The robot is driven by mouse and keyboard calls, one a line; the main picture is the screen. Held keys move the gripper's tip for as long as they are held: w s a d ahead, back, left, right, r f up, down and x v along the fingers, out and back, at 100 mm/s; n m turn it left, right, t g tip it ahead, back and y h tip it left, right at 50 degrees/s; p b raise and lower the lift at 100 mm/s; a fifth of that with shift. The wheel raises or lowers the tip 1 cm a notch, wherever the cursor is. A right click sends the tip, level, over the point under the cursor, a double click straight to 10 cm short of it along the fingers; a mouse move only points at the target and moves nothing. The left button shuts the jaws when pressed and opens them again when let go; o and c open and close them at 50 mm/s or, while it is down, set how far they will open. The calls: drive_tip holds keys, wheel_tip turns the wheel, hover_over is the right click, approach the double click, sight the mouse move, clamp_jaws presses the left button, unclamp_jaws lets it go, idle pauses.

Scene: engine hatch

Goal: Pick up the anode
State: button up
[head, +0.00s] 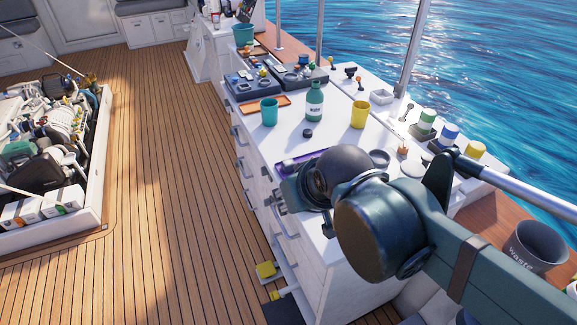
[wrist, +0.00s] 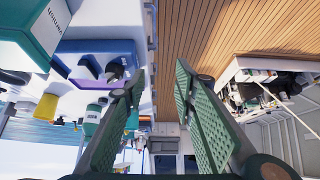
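I cannot pick out the anode for certain in either view. A purple tray (head: 285,168) lies on the white counter, partly hidden behind my arm, with greyish items in it. The purple tray also shows in the wrist view (wrist: 62,69), left of my fingers, with dark objects by it. My gripper (wrist: 160,75) has its two green ridged fingers spread apart, with nothing between them. In the head view my wrist and arm cover much of the gripper, which is at the counter's aisle-side edge.
On the counter (head: 268,148) stand a teal cup (head: 269,111), a green bottle (head: 314,101), a yellow cup (head: 360,113) and a small black puck (head: 308,133). A waste bin (head: 536,246) is at right. An open engine hatch (head: 45,150) is at left, with clear deck between.

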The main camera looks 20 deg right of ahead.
drive_tip(key=shift+r, duration=0.1)
drive_tip(key=w+d+r+n+g+p, duration=0.2)
drive_tip(key=w+n+p, duration=0.2)
drive_tip(key=w+p, duration=0.15)
drive_tip(key=w+d+r+n+g+p, duration=0.1)
drive_tip(key=w+d+r+n+p, duration=0.15)
drive_tip(key=w+n+p, duration=0.3)
drive_tip(key=n+g+p, duration=0.4)
drive_tip(key=n+p, duration=0.4)
drive_tip(key=p, duration=0.2)
hover_over(289, 161)
drive_tip(key=shift+m, duration=0.25)
drive_tip(key=f, duration=0.4)
drive_tip(key=shift+s+a, duration=0.2)
drive_tip(key=shift+s, duration=0.1)
drive_tip(key=shift+w+d+f+n, duration=0.3)
drive_tip(key=shift+f+n, duration=0.2)
drive_tip(key=shift+f, duration=0.1)
drive_tip(key=shift+f, duration=0.15)
